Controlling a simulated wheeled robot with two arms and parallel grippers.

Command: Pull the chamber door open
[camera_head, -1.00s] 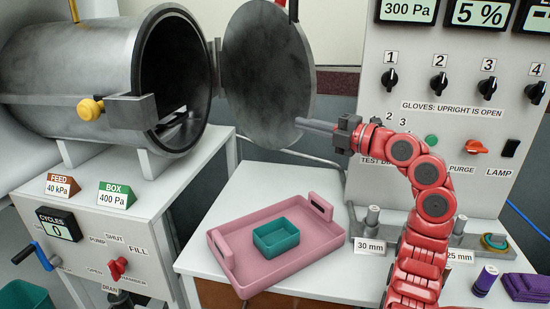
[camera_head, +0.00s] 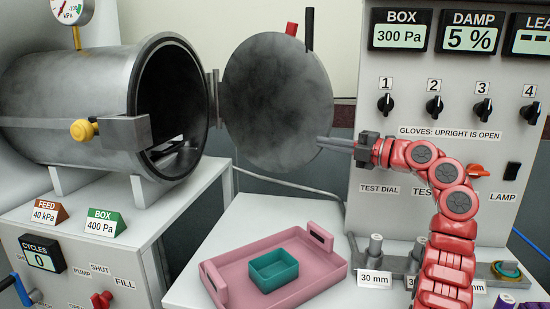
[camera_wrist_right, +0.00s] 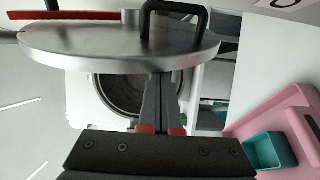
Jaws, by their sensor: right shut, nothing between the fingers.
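The chamber door (camera_head: 275,95) is a round grey metal disc, swung wide open on its hinge at the right side of the chamber mouth. The chamber (camera_head: 85,92) is a horizontal grey cylinder with a dark open inside. My right gripper (camera_head: 322,141) is shut and empty, its fingertips at the door's lower right edge. In the right wrist view the door (camera_wrist_right: 110,45) lies across the top with a black handle (camera_wrist_right: 172,12). There the fingers (camera_wrist_right: 160,105) are close together by its rim; I cannot tell whether they touch it. My left gripper is not in view.
A pink tray (camera_head: 212,280) holding a teal box (camera_head: 272,271) sits on the white table below the door. A control panel (camera_head: 440,150) with several knobs stands right.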

